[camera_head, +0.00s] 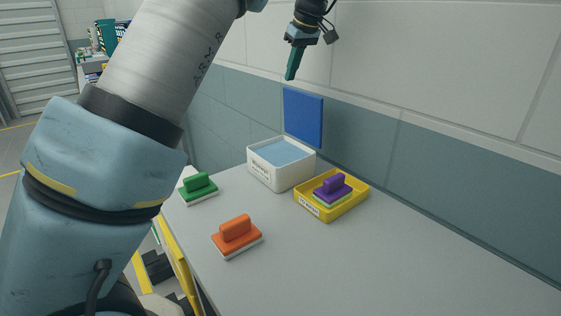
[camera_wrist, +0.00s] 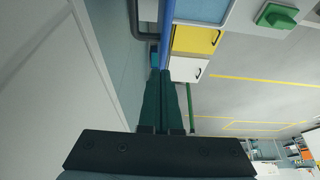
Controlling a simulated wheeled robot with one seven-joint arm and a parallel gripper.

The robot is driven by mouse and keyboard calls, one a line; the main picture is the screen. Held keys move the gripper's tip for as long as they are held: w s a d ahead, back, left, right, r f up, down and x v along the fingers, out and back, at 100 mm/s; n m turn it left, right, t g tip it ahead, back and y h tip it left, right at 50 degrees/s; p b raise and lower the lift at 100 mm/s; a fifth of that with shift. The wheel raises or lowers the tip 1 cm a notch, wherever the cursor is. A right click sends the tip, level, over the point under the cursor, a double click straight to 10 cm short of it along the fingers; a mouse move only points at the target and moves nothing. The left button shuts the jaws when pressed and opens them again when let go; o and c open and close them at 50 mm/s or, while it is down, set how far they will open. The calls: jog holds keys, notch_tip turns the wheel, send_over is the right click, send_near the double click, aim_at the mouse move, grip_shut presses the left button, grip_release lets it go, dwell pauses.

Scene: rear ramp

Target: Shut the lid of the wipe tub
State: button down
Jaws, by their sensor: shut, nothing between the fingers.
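The wipe tub (camera_head: 271,176) is a white open box with light blue contents, standing on the grey worktop near the wall. Its blue lid (camera_head: 303,118) stands upright at the tub's back edge, so the tub is open. My gripper (camera_head: 290,77) is shut and empty, its dark teal fingers pointing down, above the lid's top edge in the picture. In the wrist view, the closed fingers (camera_wrist: 163,72) appear close to the lid, seen edge-on as a blue strip (camera_wrist: 167,32). I cannot tell whether they touch it.
A yellow tray (camera_head: 346,206) holding a purple-handled block (camera_head: 333,189) stands right of the tub. A green-handled block (camera_head: 199,187) and an orange-handled block (camera_head: 237,235) lie on the worktop (camera_head: 400,260). The tiled wall (camera_head: 440,150) rises close behind the lid. The worktop's right side is clear.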

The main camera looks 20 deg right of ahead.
jog(key=shift+f+b, duration=0.5)
jog(key=shift+f, duration=0.35)
dwell(0.6)
jog(key=shift+s+a+f+b, duration=0.25)
jog(key=shift+a+b, duration=0.35)
jog(key=shift+a, duration=0.05)
jog(key=shift+s+a+f+b, duration=0.2)
jog(key=shift+a+f+b, duration=0.05)
jog(key=shift+a+b, duration=0.35)
jog(key=shift+s+a+f, duration=0.1)
jog(key=shift+a+f, duration=0.05)
jog(key=shift+a, duration=0.15)
jog(key=shift+s+a+f+b, duration=0.2)
jog(key=shift+a+b, duration=0.3)
jog(key=shift+b, duration=0.1)
jog(key=shift+s+a+f+b, duration=0.15)
jog(key=shift+s+a+b, duration=0.05)
jog(key=shift+a+b, duration=0.35)
jog(key=shift+r, duration=0.15)
notch_tip(320, 180, up, 7)
jog(key=p, duration=0.6)
jog(key=shift+w+r, duration=0.2)
dwell(0.3)
dwell(0.4)
